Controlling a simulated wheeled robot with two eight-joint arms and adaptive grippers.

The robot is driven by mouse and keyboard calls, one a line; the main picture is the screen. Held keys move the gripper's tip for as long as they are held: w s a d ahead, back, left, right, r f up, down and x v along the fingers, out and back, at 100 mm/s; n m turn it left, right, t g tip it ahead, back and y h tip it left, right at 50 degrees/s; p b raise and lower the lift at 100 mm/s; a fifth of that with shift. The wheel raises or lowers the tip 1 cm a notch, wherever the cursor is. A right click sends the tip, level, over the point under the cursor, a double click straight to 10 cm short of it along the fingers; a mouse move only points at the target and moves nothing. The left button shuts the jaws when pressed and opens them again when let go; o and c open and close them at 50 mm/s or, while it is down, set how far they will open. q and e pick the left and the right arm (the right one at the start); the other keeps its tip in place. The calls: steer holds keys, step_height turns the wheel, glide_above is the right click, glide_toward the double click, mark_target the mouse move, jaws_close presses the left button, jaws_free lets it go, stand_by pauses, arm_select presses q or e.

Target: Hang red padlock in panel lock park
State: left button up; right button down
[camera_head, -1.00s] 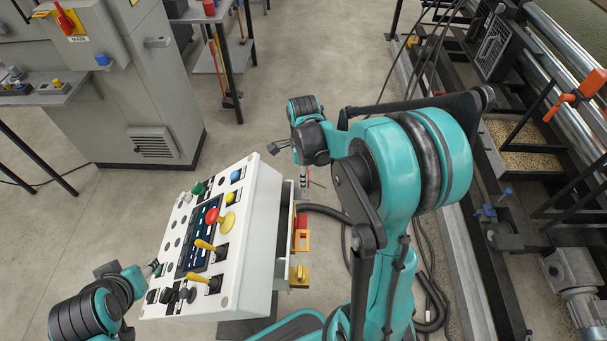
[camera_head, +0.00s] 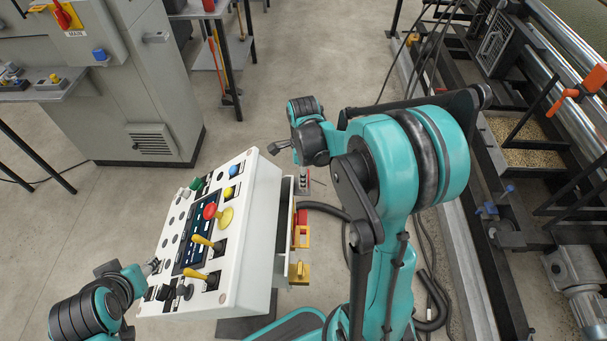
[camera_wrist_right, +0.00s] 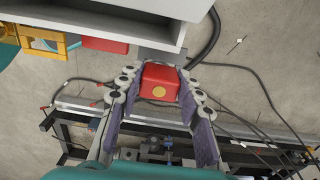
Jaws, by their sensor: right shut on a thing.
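My right gripper (camera_head: 281,147) is beyond the far right corner of the white control panel (camera_head: 232,262). In the right wrist view my right gripper (camera_wrist_right: 158,85) is shut on the red padlock (camera_wrist_right: 160,78), which has a round yellowish spot. The padlock's shackle cannot be made out. A red block (camera_head: 302,219) and yellow parts (camera_head: 299,272) are on the panel's right side; the red block (camera_wrist_right: 105,45) and a yellow frame (camera_wrist_right: 45,38) also show in the wrist view. I cannot tell which part is the lock park. My left gripper (camera_head: 152,266) is at the panel's lower left; its fingers are unclear.
A grey cabinet (camera_head: 150,100) stands at the left. Machinery with rollers and a metal frame (camera_head: 520,240) runs along the right. A dark hose (camera_head: 335,212) and cables lie on the floor. Open floor lies beyond the panel.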

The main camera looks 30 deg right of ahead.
steer(key=shift+f+b, duration=0.6)
steer(key=shift+f, duration=0.2)
steer(key=c, duration=1)
jaws_free()
steer(key=shift+o, duration=0.2)
step_height(320, 180, up, 12)
steer(key=shift+r, duration=0.1)
steer(key=shift+s, duration=0.1)
steer(key=s+a+f+n+t, duration=0.1)
steer(key=s+a+n+t, duration=0.6)
steer(key=n, duration=1.7)
steer(key=s+a, duration=0.3)
steer(key=s, duration=0.1)
